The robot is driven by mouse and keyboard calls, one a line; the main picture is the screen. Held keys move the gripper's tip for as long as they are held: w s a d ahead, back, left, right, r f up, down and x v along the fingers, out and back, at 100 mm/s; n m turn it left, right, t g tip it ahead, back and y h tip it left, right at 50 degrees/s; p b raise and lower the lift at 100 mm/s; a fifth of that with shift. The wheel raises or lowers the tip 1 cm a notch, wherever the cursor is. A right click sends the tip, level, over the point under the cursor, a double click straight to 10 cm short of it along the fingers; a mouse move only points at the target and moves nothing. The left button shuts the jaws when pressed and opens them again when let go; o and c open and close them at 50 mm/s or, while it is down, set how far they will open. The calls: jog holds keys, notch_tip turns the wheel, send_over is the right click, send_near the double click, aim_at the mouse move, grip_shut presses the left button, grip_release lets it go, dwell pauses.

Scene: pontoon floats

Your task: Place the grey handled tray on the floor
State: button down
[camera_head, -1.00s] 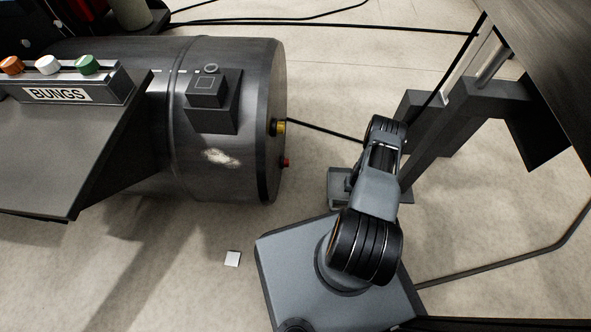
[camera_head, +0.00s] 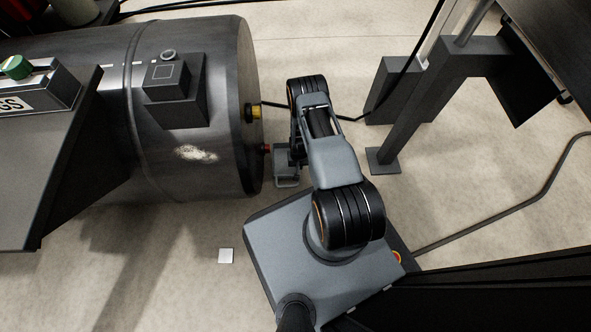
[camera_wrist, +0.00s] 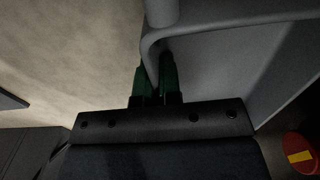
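The grey handled tray (camera_head: 287,166) shows partly in the head view, left of my arm and close to the end of the dark drum. My arm hides the rest of it. In the wrist view its grey wall (camera_wrist: 245,60) fills the upper right. My gripper (camera_wrist: 155,75) has green fingertips, closed on the tray's curved grey handle. The head view does not show the fingers, which the arm covers. I cannot tell how high the tray is above the pale floor (camera_head: 300,45).
The dark drum (camera_head: 200,110), with yellow and red fittings, lies left of the tray. A stand's foot (camera_head: 383,160) is to the right. A cable (camera_head: 480,225) runs over the floor. A small white square (camera_head: 226,256) lies in front. A red and yellow disc (camera_wrist: 301,155) shows in the wrist view.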

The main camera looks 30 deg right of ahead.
jog(key=shift+w+a, duration=0.2)
jog(key=shift+a, duration=0.35)
notch_tip(320, 180, down, 4)
jog(key=b, duration=0.2)
jog(key=shift+a+r+b, duration=0.15)
jog(key=shift+b, duration=0.25)
jog(key=shift+r, duration=0.1)
jog(key=c, duration=1.7)
grip_release()
jog(key=shift+c, duration=0.2)
jog(key=o, duration=0.4)
jog(key=shift+o, duration=0.2)
